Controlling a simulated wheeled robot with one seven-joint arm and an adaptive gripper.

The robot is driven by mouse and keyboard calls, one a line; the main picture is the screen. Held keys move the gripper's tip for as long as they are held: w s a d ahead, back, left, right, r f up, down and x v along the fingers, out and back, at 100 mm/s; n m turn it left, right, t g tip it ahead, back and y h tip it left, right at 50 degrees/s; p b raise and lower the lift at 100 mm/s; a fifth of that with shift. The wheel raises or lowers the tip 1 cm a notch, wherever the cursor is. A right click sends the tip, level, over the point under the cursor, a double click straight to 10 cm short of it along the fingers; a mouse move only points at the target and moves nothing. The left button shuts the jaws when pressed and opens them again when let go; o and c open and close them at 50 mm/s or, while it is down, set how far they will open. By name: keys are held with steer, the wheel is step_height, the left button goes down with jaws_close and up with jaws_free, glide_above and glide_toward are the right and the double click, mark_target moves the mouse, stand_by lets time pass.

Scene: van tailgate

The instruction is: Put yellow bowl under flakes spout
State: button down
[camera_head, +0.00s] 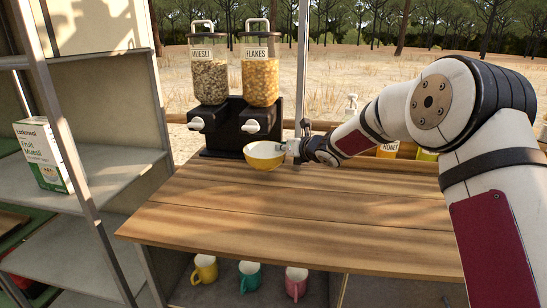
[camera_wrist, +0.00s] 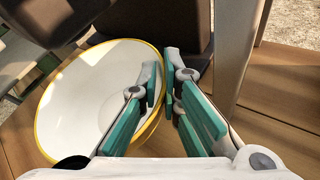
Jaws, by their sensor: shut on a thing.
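The yellow bowl (camera_head: 264,158), white inside with a yellow rim, is in front of the dispenser, near the right-hand flakes side. My gripper (camera_head: 290,148) comes from the right and is shut on its right rim. In the wrist view the bowl (camera_wrist: 90,90) looks tilted, with its rim between my gripper's fingers (camera_wrist: 165,85). The flakes container (camera_head: 260,80) is labelled FLAKES. Its spout with a white knob (camera_head: 251,126) is just above and behind the bowl. I cannot tell whether the bowl touches the counter.
The muesli container (camera_head: 210,80) stands left of the flakes on the same black base (camera_head: 222,140). A honey bottle (camera_head: 387,151) and a pump bottle (camera_head: 350,106) are behind my arm. The wooden counter (camera_head: 270,215) is clear in front. Mugs (camera_head: 250,276) stand on the shelf below.

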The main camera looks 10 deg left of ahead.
mark_target(273, 146)
steer(key=w+a, duration=0.2)
steer(key=a, duration=0.1)
steer(key=shift+w+f, duration=0.15)
steer(key=shift+f+b, duration=0.35)
steer(key=shift+f, duration=1.4)
steer(key=shift+w+f, duration=0.1)
steer(key=c, duration=1.8)
jaws_free()
steer(key=shift+r, duration=0.2)
steer(key=v, duration=1.2)
steer(key=shift+f+p, duration=0.1)
steer(key=shift+p, duration=0.2)
